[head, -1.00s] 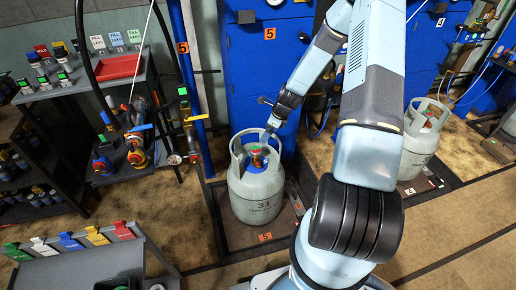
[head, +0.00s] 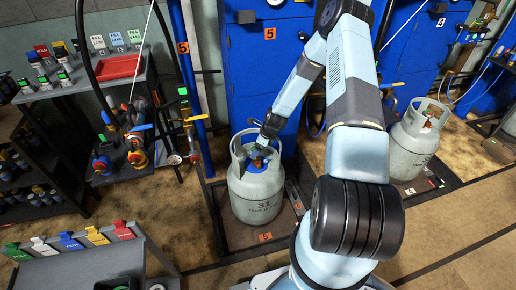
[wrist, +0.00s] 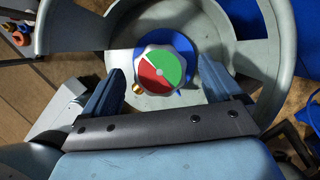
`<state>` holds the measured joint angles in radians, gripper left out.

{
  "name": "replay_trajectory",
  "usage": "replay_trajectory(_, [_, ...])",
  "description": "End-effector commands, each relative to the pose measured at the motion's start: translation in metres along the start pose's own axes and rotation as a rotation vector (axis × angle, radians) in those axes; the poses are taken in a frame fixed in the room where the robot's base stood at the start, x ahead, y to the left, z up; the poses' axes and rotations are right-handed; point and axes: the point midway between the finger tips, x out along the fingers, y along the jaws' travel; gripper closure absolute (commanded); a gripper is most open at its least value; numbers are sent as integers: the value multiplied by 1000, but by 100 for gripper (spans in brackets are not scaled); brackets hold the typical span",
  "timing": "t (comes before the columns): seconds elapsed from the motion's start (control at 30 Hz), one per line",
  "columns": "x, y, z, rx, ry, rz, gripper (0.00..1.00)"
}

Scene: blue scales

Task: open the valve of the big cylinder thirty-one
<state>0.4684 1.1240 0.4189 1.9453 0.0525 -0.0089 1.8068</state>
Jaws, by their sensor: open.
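The big grey cylinder marked 31 (head: 256,196) stands upright on a low platform at the middle of the head view. Its valve knob (wrist: 160,71) shows in the wrist view, with a round top part green and part red, inside the cylinder's collar (wrist: 255,50). A blue part lies under the knob. My gripper (wrist: 160,85) is open, with one finger on each side of the knob's near half. I cannot tell whether the fingers touch it. In the head view my gripper (head: 259,154) reaches down into the collar and hides most of the knob.
The collar wall rings my gripper closely. A second grey cylinder (head: 412,142) stands at the right. Blue cabinets (head: 262,75) stand behind. A cart with a red tray (head: 119,67) and hoses is at the left, and a grey stand with coloured tags (head: 80,265) is at the front left.

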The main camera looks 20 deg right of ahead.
Motion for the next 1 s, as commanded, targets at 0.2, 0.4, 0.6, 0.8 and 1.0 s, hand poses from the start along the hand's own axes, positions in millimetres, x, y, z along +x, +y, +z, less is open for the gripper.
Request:
replay_trajectory(0.2, [2,0,0,0,0,0,8])
replay_trajectory(0.4, [2,0,0,0,0,0,17])
replay_trajectory(0.6, [2,0,0,0,0,0,36])
replay_trajectory(0.8, [2,0,0,0,0,0,56])
replay_trajectory(1.0, [1,-2,-2,-2,0,0,64])
